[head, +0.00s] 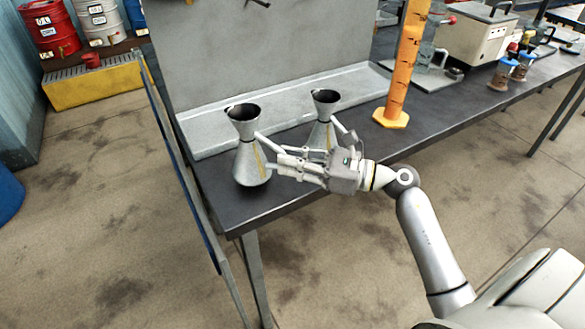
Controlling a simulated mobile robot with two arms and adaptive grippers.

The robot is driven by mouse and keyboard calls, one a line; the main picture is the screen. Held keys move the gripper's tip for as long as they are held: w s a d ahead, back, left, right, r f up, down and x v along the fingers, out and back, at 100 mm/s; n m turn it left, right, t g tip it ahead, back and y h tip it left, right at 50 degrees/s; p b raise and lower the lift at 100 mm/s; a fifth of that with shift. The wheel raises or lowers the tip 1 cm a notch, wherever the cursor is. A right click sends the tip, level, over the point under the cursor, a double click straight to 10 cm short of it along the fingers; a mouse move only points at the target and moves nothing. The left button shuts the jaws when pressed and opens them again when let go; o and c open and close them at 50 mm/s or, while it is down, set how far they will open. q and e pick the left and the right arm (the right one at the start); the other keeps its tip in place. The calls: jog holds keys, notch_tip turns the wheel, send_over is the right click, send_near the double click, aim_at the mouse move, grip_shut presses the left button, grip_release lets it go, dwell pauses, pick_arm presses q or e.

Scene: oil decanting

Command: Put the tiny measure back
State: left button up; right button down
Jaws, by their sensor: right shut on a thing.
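Two grey metal measures with flared funnel tops and side handles are on the dark workbench (440,133). The left measure (247,165) is near the bench's left end and looks upright. The right measure (324,103) is farther back, its lower part partly hidden by my gripper. My right gripper (270,161) reaches in from the right and is shut on the left measure at its handle side. I cannot tell whether that measure's base touches the bench. Which of the two is the tiny one is not clear from their sizes. My left gripper is out of view.
An orange graduated cylinder (405,65) stands right of the measures. A grey ledge (205,138) and upright panel (270,50) run behind them. A white machine (478,35) and small jars (502,75) are farther right.

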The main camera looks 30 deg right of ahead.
notch_tip(320, 180, down, 2)
jog(key=shift+f, duration=0.35)
jog(key=shift+f, duration=0.1)
jog(key=c, duration=1.5)
grip_release()
jog(key=shift+s+d, duration=0.2)
jog(key=shift+d, duration=0.1)
jog(key=b+v, duration=0.3)
jog(key=v, duration=0.8)
jog(key=shift+s, duration=0.2)
